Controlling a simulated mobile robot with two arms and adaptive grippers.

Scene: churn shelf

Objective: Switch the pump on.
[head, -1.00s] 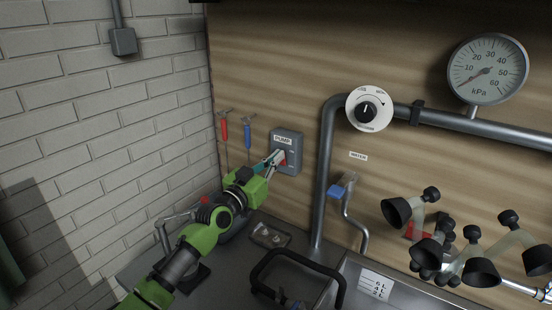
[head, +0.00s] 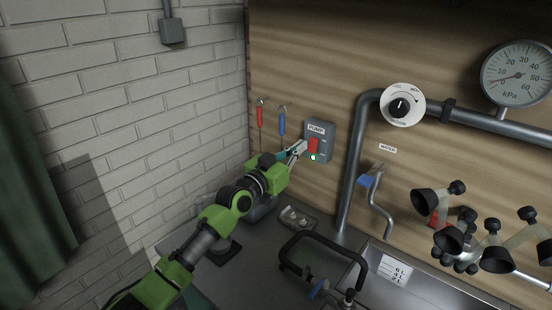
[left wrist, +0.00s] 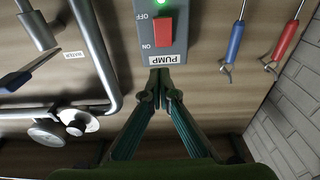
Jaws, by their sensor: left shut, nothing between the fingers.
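The grey pump switch box (head: 320,142) is on the wooden wall, with a PUMP label and a red rocker (head: 313,146). A green lamp (head: 313,157) glows below the rocker. In the left wrist view the box (left wrist: 179,42) appears upside down, with the red rocker (left wrist: 164,32) between OFF and ON marks and the green lamp (left wrist: 159,3) lit. My left gripper (head: 303,147) is shut and empty, its tips close to the box. In the left wrist view its fingertips (left wrist: 160,84) are near the PUMP label; contact is unclear. My right gripper is out of view.
A red tool (head: 260,116) and a blue tool (head: 282,122) hang left of the box. A grey pipe (head: 352,170) with a round white dial (head: 402,105) runs to its right, near a kPa gauge (head: 517,74). A black handle (head: 325,246) stands over the counter below.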

